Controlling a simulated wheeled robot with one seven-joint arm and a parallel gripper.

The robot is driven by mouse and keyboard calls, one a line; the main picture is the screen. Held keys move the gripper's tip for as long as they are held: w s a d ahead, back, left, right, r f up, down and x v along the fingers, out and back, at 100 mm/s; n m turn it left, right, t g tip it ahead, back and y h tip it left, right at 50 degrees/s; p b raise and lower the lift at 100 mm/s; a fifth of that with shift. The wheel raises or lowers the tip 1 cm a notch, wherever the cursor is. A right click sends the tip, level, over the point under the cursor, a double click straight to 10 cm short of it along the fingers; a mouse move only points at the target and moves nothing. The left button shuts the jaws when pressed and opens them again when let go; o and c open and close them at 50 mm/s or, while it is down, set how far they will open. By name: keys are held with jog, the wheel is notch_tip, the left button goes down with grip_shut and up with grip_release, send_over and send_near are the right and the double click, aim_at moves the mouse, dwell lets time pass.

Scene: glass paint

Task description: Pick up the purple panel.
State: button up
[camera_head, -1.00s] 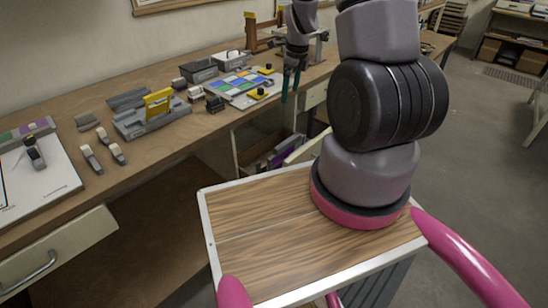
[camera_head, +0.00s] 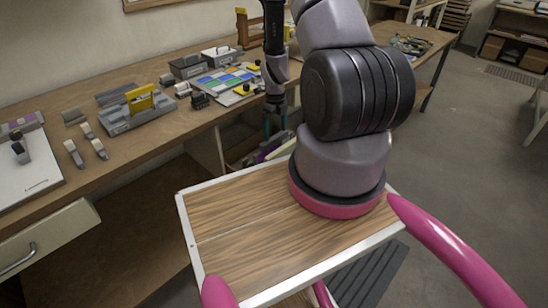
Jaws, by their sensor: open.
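A purple panel (camera_head: 270,148) shows partly in the open bin or drawer under the bench, among other upright pieces. Its lower part is hidden. My gripper (camera_head: 275,125) points down just above that bin, with its dark teal fingers apart and nothing seen between them. The fingertips are above the panel's visible edge; whether they touch it I cannot tell.
The bench (camera_head: 150,150) carries a tray of coloured squares (camera_head: 225,80), a grey fixture with a yellow part (camera_head: 140,105), grey boxes (camera_head: 187,67) and a white board (camera_head: 25,180). Open floor lies to the right.

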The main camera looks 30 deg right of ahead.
aim_at(275, 138)
jog(key=shift+f, duration=1.6)
grip_shut()
jog(key=shift+w+r, duration=0.1)
jog(key=shift+r, duration=0.05)
notch_tip(275, 138, up, 10)
